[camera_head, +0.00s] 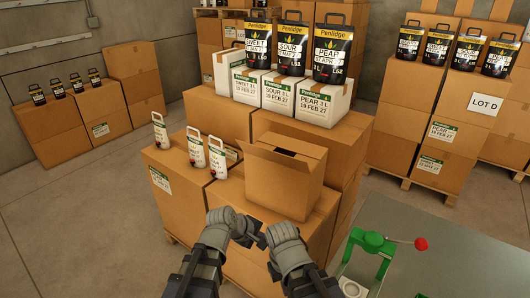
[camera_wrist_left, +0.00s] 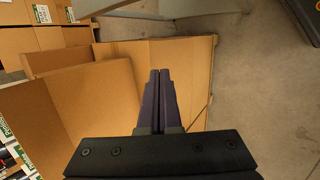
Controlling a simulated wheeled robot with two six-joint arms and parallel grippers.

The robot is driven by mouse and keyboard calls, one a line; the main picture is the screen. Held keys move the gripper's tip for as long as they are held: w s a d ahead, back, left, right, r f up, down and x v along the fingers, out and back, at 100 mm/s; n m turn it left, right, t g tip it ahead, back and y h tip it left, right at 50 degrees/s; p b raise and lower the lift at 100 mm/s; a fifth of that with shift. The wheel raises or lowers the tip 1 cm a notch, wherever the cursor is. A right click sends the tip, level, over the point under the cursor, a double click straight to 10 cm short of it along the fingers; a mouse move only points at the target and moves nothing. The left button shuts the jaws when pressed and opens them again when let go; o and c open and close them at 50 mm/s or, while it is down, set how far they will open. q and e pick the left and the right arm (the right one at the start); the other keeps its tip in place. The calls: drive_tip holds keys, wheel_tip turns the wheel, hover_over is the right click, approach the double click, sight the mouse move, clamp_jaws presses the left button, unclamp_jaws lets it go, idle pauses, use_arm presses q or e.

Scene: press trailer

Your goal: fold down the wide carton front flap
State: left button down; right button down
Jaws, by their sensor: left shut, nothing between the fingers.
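The wide carton (camera_head: 282,188) is a plain brown box on top of the stacked cartons in the head view, in front of the white boxes. Flaps stand at its top, with a dark gap (camera_head: 287,152) between them. I cannot tell clearly which panel is the front flap. My left gripper (camera_head: 254,240) is low in front of the carton; in the left wrist view its dark fingers (camera_wrist_left: 160,78) are together and empty, over brown cardboard panels (camera_wrist_left: 100,88). My right gripper (camera_head: 264,241) is close beside it, its fingertips too small to read.
White spouted pouches (camera_head: 196,148) stand left of the carton. Black pouches (camera_head: 295,45) stand on white boxes (camera_head: 277,92) behind it. A green press (camera_head: 372,242) with a red knob is on a grey table (camera_head: 450,250) at right. Open floor (camera_head: 90,200) lies at left.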

use_arm(q)
drive_tip(key=w+a+r+n+t+h, duration=0.1)
drive_tip(key=w+r+n+t+h, duration=0.1)
drive_tip(key=w+r+n+t, duration=0.4)
drive_tip(key=n+t, duration=0.2)
drive_tip(key=n, duration=1.1)
approach(271, 153)
drive_tip(key=w+d+f, duration=0.2)
drive_tip(key=w+f, duration=0.1)
drive_tip(key=w, duration=0.1)
drive_tip(key=shift+w+d+r+p, duration=0.4)
drive_tip(key=shift+d+r+p, duration=0.05)
drive_tip(key=shift+d+p, duration=0.2)
drive_tip(key=shift+a, duration=0.1)
